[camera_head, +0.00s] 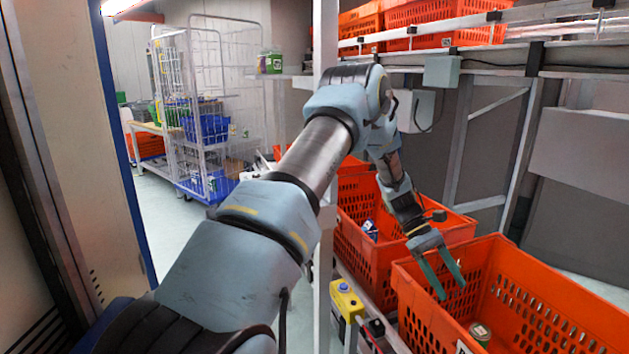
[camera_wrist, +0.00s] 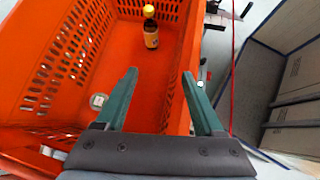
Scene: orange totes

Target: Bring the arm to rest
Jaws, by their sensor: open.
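My gripper (camera_head: 452,291) is open and empty, with its two green fingers pointing down over the near left wall of the front orange tote (camera_head: 425,305). In the wrist view the open fingers (camera_wrist: 160,75) have nothing between them. My arm stretches from the lower left across the middle of the head view. A small can (camera_head: 480,332) stands in the front tote, apart from the fingers. The wrist view also shows a dark bottle with a yellow cap (camera_wrist: 150,32) and a round pale lid (camera_wrist: 98,100) inside an orange tote (camera_wrist: 35,55).
A second orange tote (camera_head: 360,260) behind holds a blue and white item (camera_head: 370,230). A yellow button box (camera_head: 346,301) stands left of the front tote. More orange totes (camera_head: 440,22) sit on the shelf above. A wire cage trolley (camera_head: 205,110) stands far left, with open floor before it.

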